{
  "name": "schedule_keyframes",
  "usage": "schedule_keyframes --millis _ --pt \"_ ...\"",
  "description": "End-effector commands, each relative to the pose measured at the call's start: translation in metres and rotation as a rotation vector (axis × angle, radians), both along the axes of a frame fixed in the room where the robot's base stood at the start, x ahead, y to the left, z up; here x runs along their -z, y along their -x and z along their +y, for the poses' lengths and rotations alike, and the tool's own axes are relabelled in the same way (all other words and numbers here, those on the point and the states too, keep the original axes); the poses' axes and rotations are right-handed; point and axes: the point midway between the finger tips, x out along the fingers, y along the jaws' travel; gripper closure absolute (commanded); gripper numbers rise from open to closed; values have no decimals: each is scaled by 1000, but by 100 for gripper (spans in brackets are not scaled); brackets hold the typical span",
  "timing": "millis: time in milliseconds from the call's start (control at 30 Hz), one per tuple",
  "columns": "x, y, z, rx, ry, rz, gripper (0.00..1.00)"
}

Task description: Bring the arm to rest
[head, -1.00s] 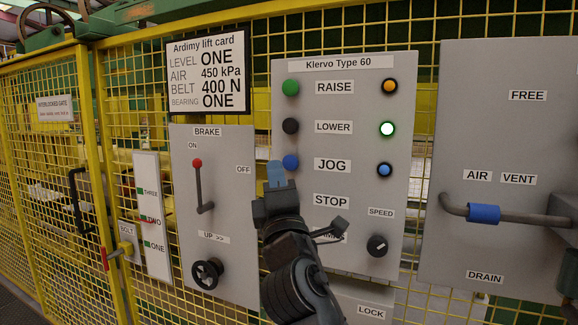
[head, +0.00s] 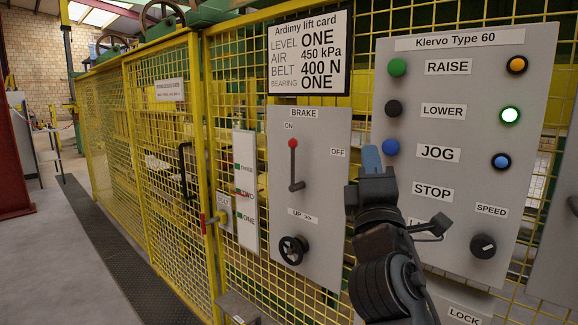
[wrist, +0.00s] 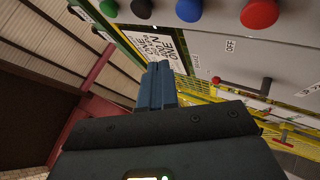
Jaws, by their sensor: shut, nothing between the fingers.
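My gripper (head: 372,160) is raised in front of the Klervo Type 60 panel (head: 455,150), with its blue fingers together and empty. In the head view its fingertips appear just left of the blue JOG button (head: 391,147); whether they touch anything there I cannot tell. The wrist view shows the shut fingers (wrist: 156,85) pointing up the picture, below a row of green, black, blue and red buttons, with no contact visible. My forearm hides part of the panel's lower left.
The brake board (head: 310,190) with its red-knobbed lever (head: 293,158) and black handwheel (head: 293,249) is left of my arm. A yellow mesh fence (head: 160,150) runs back to the left. Grey floor (head: 70,250) lies open at the far left. The lamp beside LOWER glows green-white.

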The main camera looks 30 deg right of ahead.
Motion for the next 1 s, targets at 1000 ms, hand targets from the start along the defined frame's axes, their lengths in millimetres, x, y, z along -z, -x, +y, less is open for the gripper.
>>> schedule_keyframes --millis 1000 --pt "267 177 125 -687 -945 191 100"
